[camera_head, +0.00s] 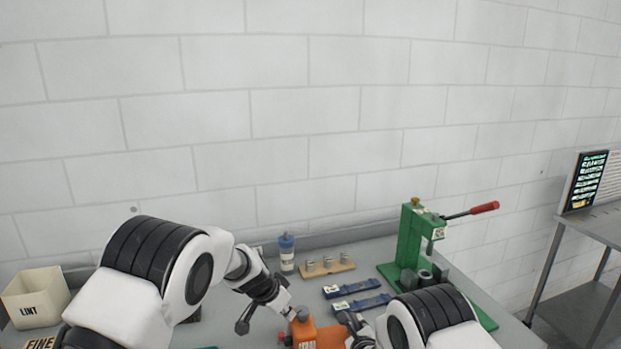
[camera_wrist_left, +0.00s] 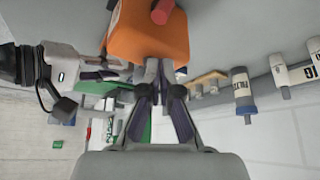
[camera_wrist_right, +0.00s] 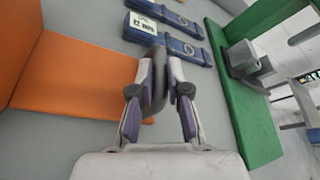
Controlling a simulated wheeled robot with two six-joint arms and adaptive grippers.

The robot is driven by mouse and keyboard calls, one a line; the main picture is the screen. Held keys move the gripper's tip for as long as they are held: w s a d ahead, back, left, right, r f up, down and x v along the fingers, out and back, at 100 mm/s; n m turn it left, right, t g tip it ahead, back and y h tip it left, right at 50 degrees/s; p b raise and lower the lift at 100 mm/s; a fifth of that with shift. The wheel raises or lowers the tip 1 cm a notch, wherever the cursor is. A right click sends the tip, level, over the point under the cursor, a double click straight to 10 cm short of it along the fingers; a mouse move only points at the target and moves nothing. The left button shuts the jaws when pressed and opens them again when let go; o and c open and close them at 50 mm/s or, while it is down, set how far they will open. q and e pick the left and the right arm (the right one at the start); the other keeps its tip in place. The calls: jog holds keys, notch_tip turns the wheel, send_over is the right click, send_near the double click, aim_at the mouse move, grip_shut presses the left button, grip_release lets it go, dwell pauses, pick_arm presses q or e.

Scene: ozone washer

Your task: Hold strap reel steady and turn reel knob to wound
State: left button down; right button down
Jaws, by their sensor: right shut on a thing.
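The orange strap reel (camera_head: 318,337) stands at the bottom middle of the head view, cut off by the edge. It also shows in the left wrist view (camera_wrist_left: 148,38) and the right wrist view (camera_wrist_right: 75,78). A small brass-coloured knob (camera_head: 301,314) is on its top. My left gripper (camera_head: 291,311) is at the knob; in the left wrist view its fingertips (camera_wrist_left: 158,68) stand a narrow gap apart right at the reel, and contact is unclear. My right gripper (camera_wrist_right: 155,78) is shut on a dark grey part at the reel's side.
Two blue tools (camera_head: 351,288) (camera_head: 361,304) lie behind the reel. A blue-capped bottle (camera_head: 287,254) and a wooden rack (camera_head: 327,267) stand near the wall. A green press (camera_head: 409,240) stands to the right. A lint bin (camera_head: 36,298) is at the far left.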

pick_arm(q)
jog(key=shift+a, duration=0.15)
jog(key=shift+s+a, duration=0.15)
jog(key=shift+a, duration=0.05)
notch_tip(320, 180, up, 6)
dwell(0.4)
jog(key=f, duration=0.2)
jog(key=s+d+f, duration=0.1)
jog(key=f, duration=0.1)
jog(key=d+f, duration=0.1)
jog(key=f, duration=0.1)
jog(key=shift+s+d, duration=0.25)
jog(key=shift+s, duration=0.15)
